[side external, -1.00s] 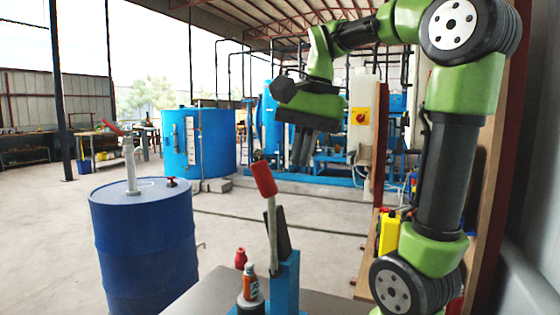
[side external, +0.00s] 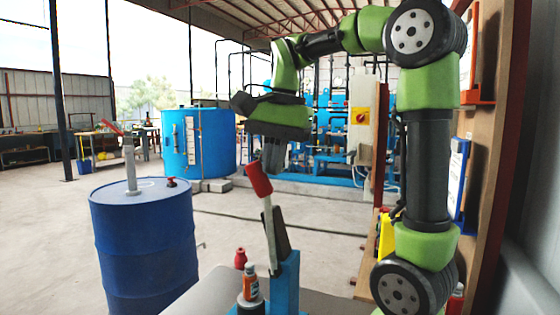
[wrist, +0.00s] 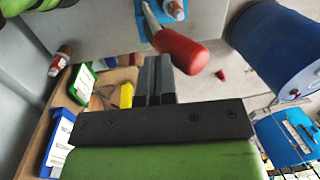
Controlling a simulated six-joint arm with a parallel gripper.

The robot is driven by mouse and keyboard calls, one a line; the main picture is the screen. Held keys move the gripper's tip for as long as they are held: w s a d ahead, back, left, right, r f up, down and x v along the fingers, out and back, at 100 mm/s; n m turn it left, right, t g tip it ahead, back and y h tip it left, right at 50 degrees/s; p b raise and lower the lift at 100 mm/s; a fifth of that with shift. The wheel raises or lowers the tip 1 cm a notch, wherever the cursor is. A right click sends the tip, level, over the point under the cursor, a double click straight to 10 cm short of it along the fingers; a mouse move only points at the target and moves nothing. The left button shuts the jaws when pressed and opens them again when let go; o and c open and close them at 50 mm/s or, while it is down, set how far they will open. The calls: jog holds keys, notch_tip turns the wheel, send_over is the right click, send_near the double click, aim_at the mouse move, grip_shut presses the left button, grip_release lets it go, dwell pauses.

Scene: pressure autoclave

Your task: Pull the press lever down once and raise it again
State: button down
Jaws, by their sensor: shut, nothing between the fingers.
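The press lever has a red handle (side external: 258,179) on a pale shaft (side external: 269,230) and stands nearly upright, its top leaning left in the side view. It rises from a blue press (side external: 286,283) on the grey table (side external: 195,290). My gripper (side external: 272,168) is shut and empty, pointing down close to the top of the handle. In the side view the fingertips overlap the handle's upper right. In the wrist view, my shut fingers (wrist: 153,75) are just left of the red handle (wrist: 184,50). I cannot tell whether they touch it.
A small orange-labelled bottle (side external: 250,282) and a red bottle (side external: 240,258) stand beside the press. A blue drum (side external: 145,245) is at the left. A wooden board (side external: 490,150) with hung items is at the right. The space above the table's left part is clear.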

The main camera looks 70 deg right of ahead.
jog(key=w+f+g, duration=0.1)
jog(key=w+f, duration=0.4)
jog(key=w, duration=0.8)
jog(key=w+f, duration=0.7)
jog(key=f, duration=0.4)
jog(key=shift+f, duration=0.15)
notch_tip(320, 180, up, 11)
jog(key=shift+s+d+f, duration=0.2)
jog(key=shift+s+d, duration=0.05)
jog(key=shift+s, duration=0.1)
